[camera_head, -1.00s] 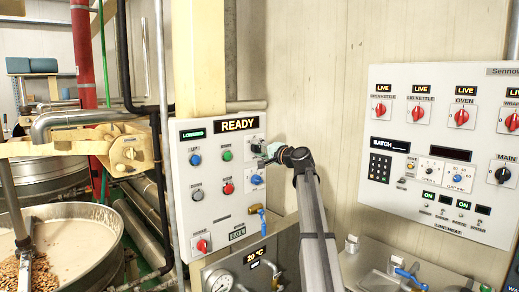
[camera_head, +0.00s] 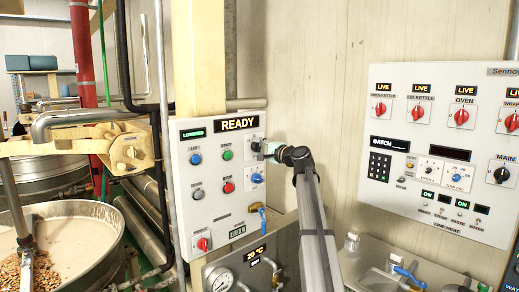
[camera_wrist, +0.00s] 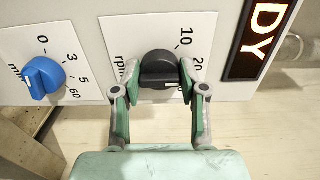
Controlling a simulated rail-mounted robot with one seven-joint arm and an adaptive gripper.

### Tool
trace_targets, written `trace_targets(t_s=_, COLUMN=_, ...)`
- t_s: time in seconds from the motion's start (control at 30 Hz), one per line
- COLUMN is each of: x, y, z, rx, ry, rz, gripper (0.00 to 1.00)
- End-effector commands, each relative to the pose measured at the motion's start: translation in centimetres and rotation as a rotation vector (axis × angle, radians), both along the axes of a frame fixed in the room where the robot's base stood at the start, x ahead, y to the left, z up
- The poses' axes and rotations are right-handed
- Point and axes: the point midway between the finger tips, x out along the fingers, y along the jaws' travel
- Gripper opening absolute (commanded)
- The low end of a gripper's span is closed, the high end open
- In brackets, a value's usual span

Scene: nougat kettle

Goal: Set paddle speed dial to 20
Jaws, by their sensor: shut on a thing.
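The paddle speed dial (camera_wrist: 158,66) is a black knob on a white plate marked rpm, with 10 and 20 visible along its upper right in the wrist view. My gripper (camera_wrist: 160,74) has one finger on each side of the knob and is shut on it. The fingers hide some of the scale, and I cannot tell exactly which mark the knob points to. In the head view my gripper (camera_head: 263,149) reaches the upper right of the kettle control panel (camera_head: 210,215), and the dial is mostly hidden there.
A blue minutes dial (camera_wrist: 42,77) sits beside the speed dial, below it in the head view (camera_head: 257,179). A READY display (camera_head: 237,124) is just above. A blue-handled valve (camera_head: 258,209) sits lower down. A second panel (camera_head: 440,85) stands to the right.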

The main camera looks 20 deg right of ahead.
Motion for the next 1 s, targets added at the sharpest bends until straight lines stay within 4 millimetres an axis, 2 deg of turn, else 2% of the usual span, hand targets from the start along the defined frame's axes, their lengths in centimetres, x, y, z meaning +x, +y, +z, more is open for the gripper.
trace_targets(t_s=0.03, x=0.1, y=0.0, z=0.2, rx=0.001, ry=-0.004, rz=-0.001, gripper=0.49)
trace_targets(t_s=0.1, x=0.1, y=0.0, z=0.2, rx=0.001, ry=-0.003, rz=-0.001, gripper=0.67)
trace_targets(t_s=0.4, x=0.0, y=0.0, z=0.1, rx=-0.001, ry=-0.001, rz=-0.001, gripper=0.67)
trace_targets(t_s=0.53, x=-0.7, y=-0.2, z=0.0, rx=-0.001, ry=-0.001, rz=-0.001, gripper=0.67)
trace_targets(t_s=0.67, x=-2.3, y=-0.7, z=0.0, rx=-0.001, ry=-0.001, rz=-0.002, gripper=0.67)
trace_targets(t_s=1.0, x=-8.5, y=-2.5, z=0.0, rx=0.0, ry=-0.002, rz=-0.002, gripper=0.67)
